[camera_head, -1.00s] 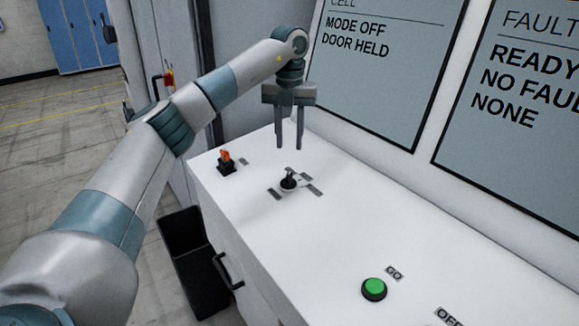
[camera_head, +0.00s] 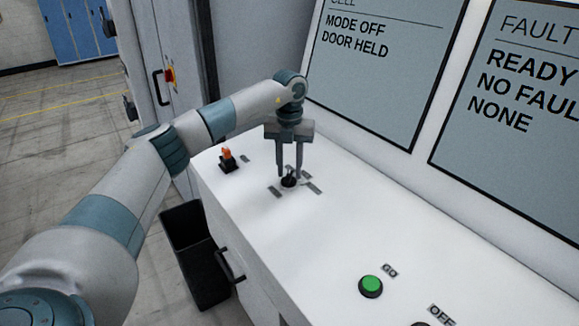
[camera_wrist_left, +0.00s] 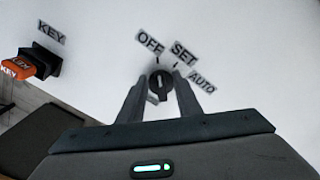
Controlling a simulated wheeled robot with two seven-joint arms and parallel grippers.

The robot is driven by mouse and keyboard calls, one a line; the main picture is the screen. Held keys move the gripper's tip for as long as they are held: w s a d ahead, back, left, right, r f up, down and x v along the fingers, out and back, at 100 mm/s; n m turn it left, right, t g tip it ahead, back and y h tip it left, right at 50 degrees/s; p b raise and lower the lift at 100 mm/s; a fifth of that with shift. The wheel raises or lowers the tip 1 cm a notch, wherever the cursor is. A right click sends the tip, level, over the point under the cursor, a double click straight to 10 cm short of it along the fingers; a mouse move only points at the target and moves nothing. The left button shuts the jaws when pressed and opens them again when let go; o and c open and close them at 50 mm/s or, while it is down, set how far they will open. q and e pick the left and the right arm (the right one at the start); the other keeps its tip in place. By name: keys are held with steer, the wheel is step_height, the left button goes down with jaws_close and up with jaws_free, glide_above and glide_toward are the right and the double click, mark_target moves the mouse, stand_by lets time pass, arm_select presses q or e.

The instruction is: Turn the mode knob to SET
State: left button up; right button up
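The mode knob (camera_head: 289,182) is a small black rotary knob on the white console top. In the left wrist view the knob (camera_wrist_left: 160,84) has the labels OFF (camera_wrist_left: 150,43), SET (camera_wrist_left: 184,53) and AUTO (camera_wrist_left: 202,82) around it. My left gripper (camera_head: 289,174) points down over the knob, its fingers apart on either side of it. In the left wrist view the fingers (camera_wrist_left: 160,88) straddle the knob; I cannot tell whether they touch it. The wall screen (camera_head: 375,60) reads MODE OFF, DOOR HELD. My right gripper is not in view.
An orange key switch (camera_head: 228,158) stands left of the knob; it also shows in the left wrist view (camera_wrist_left: 30,66). A green GO button (camera_head: 371,286) is nearer the front right. A black bin (camera_head: 196,255) stands on the floor beside the console. The console's middle is clear.

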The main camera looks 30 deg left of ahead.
arm_select(q)
jaws_close()
steer(key=shift+m+b, duration=0.3)
steer(key=shift+m, duration=0.1)
steer(key=m+b, duration=0.2)
steer(key=m, duration=0.1)
steer(key=shift+w+d, duration=0.1)
steer(key=shift+d, duration=0.1)
steer(key=m, duration=0.1)
steer(key=m+b, duration=0.1)
steer(key=m, duration=0.3)
steer(key=shift+d+r+b, duration=0.1)
steer(key=shift+d+b, duration=0.15)
steer(key=shift+b, duration=0.1)
jaws_free()
